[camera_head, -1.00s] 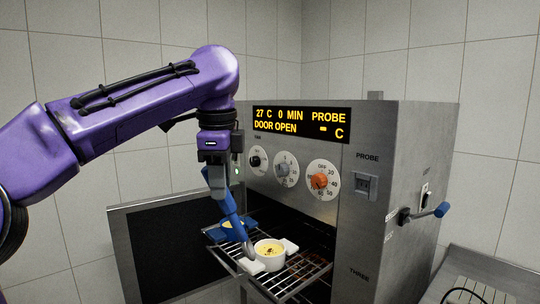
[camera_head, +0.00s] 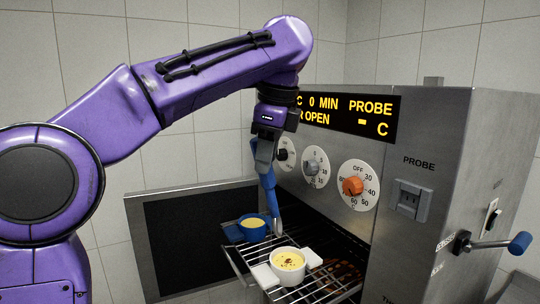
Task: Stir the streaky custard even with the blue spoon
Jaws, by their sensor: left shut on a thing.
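My left gripper (camera_head: 264,165) points down and is shut on the blue spoon (camera_head: 267,190). The spoon hangs nearly upright, its grey tip lowest, between the blue dish and the white dish in the picture. The tip looks just behind or above the white dish's far rim; its exact height is hard to tell. The white dish (camera_head: 286,276) holds yellow custard (camera_head: 289,259) with dark streaks in the middle. The blue dish (camera_head: 251,236), farther back, holds plain yellow custard (camera_head: 253,222). My right gripper is out of view.
Both dishes stand on a wire rack (camera_head: 318,287) pulled out of the steel oven (camera_head: 425,150). The open oven door (camera_head: 200,235) stands at left. Dials (camera_head: 353,186) jut above the rack. A blue-ended handle (camera_head: 519,243) sticks out at right.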

